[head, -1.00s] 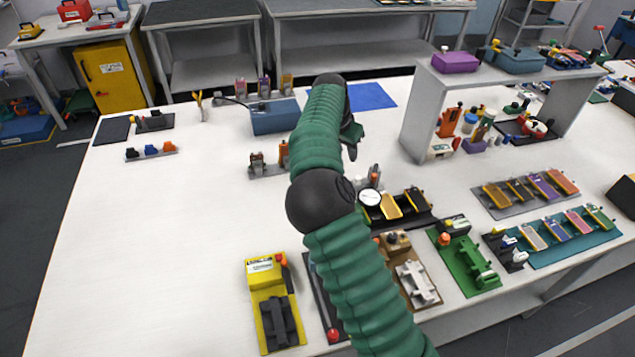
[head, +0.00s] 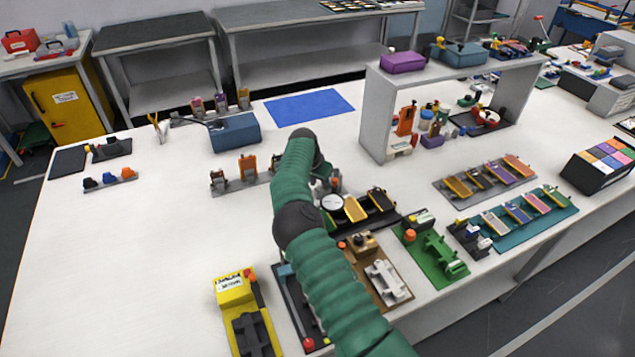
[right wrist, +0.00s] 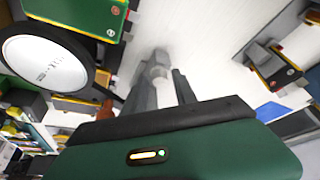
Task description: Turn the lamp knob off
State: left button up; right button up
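My right arm reaches in from the bottom of the head view, and its dark gripper (head: 322,168) points down past the wrist, partly hidden by the arm. In the right wrist view the two grey fingers (right wrist: 160,80) stand apart, with a pale, blurred piece (right wrist: 157,66) at their tips; I cannot tell whether they touch it. A white round disc with a black rim (head: 332,202) stands close to the gripper; it also shows large at the left of the right wrist view (right wrist: 45,62). I cannot make out a lamp knob for certain. My left gripper is not in view.
Black and yellow holders (head: 368,205), a green fixture (head: 432,250) and a yellow device (head: 243,310) lie near the front. A grey shelf (head: 376,110) stands to the right. A blue mat (head: 310,106) lies behind. The table's left side is mostly clear.

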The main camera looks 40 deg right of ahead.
jog(key=shift+d+f, duration=0.55)
jog(key=shift+d, duration=0.3)
jog(key=shift+c, duration=1)
jog(key=shift+w+a+r, duration=0.1)
jog(key=shift+w+a, duration=0.15)
jog(key=shift+a, duration=0.35)
grip_shut()
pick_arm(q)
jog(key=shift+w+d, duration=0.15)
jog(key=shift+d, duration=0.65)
pick_arm(e)
jog(key=shift+s+d, duration=0.1)
jog(key=shift+d, duration=0.05)
jog(key=shift+r+n+t, duration=0.1)
jog(key=shift+n+t, duration=0.2)
jog(key=shift+n, duration=0.5)
jog(key=shift+o, duration=1)
grip_release()
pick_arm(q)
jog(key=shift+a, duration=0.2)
pick_arm(e)
jog(key=shift+r, duration=0.1)
